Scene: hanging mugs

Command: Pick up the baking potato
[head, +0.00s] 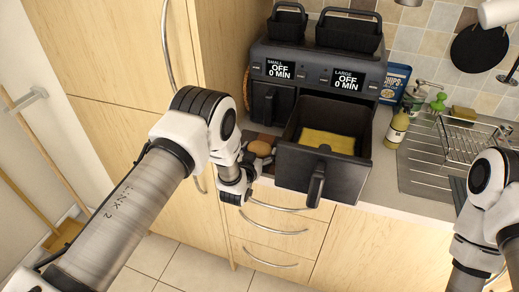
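The baking potato (260,148) is a small brown oval on the counter in front of the air fryer's closed small drawer. My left gripper (256,162) is right at the potato, on its near left side. Its fingers are small, dark and partly hidden, so I cannot tell whether they are open, shut or touching the potato. My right arm is at the right edge of the view, and its gripper is not visible.
The air fryer (318,68) has its large drawer (290,165) pulled out right of the potato, with something yellow inside. Two black baskets stand on top. A chips bag (395,82), bottles (397,128) and a dish rack (465,140) are further right. Wooden drawers lie below.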

